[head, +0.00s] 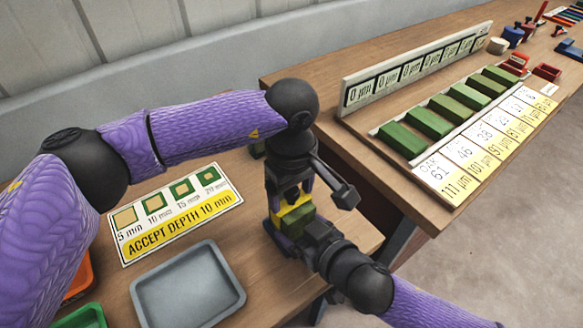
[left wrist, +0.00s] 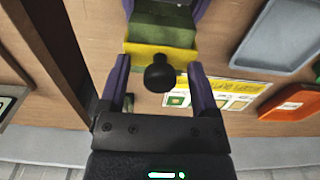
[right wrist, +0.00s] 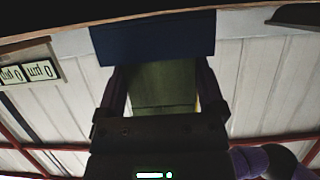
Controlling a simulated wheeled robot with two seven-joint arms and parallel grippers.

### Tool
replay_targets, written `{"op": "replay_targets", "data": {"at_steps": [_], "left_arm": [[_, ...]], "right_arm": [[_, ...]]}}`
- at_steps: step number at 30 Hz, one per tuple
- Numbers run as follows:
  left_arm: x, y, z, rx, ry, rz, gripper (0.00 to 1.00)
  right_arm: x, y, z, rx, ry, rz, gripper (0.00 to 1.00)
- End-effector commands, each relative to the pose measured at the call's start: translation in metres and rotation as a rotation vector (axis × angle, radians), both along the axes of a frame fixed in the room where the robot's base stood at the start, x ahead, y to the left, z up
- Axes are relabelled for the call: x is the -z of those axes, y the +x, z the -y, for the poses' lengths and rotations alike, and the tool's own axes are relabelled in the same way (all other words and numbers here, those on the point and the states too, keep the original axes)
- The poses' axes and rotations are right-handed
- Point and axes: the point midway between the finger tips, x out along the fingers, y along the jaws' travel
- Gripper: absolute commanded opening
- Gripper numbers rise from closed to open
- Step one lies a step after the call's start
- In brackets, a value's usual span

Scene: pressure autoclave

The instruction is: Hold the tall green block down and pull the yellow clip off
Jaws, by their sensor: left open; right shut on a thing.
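The tall green block (head: 297,226) stands at the right side of the near table, partly hidden by my grippers. The yellow clip (head: 291,212) sits on its upper part; in the left wrist view the clip (left wrist: 150,53) is a yellow band with a black round knob (left wrist: 160,73) against the green block (left wrist: 165,30). My left gripper (head: 290,192) is above the clip, open, with its fingers (left wrist: 158,72) on either side of the knob. My right gripper (head: 288,240) comes from the lower right, shut on the green block, which shows between its fingers (right wrist: 160,85).
A grey tray (head: 188,318) lies left of the block, with a depth card (head: 128,257) behind it. Orange (head: 78,276) and green (head: 84,317) bins are at the left. A second table (head: 330,112) holds green blocks (head: 430,124) and number cards. A dark blue part (right wrist: 150,38) crosses the right wrist view.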

Motion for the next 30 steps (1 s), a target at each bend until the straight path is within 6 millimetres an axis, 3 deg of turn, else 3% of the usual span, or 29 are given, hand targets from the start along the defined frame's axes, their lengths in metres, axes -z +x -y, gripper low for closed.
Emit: {"op": "replay_targets", "data": {"at_steps": [8, 11, 20, 30], "left_arm": [[0.0035, -0.0001, 0.0002, 0.001, 0.0, 0.0, 0.8], [0.0034, -0.0001, 0.0002, 0.001, 0.0, 0.0, 0.63], [0.0032, 0.0, 0.0001, 0.001, 0.0, 0.0, 0.0], [0.0025, -0.0001, 0.0002, 0.002, 0.0, 0.0, 0.0]], "right_arm": [[-0.0003, 0.0, -0.0001, 0.0, 0.001, 0.001, 0.0], [-0.0003, 0.0, -0.0001, 0.0, 0.001, 0.001, 0.0], [-0.0003, 0.0, -0.0001, 0.0, 0.001, 0.001, 0.0], [-0.0002, 0.0001, 0.0, 0.0, 0.0, 0.0, 0.0]]}}
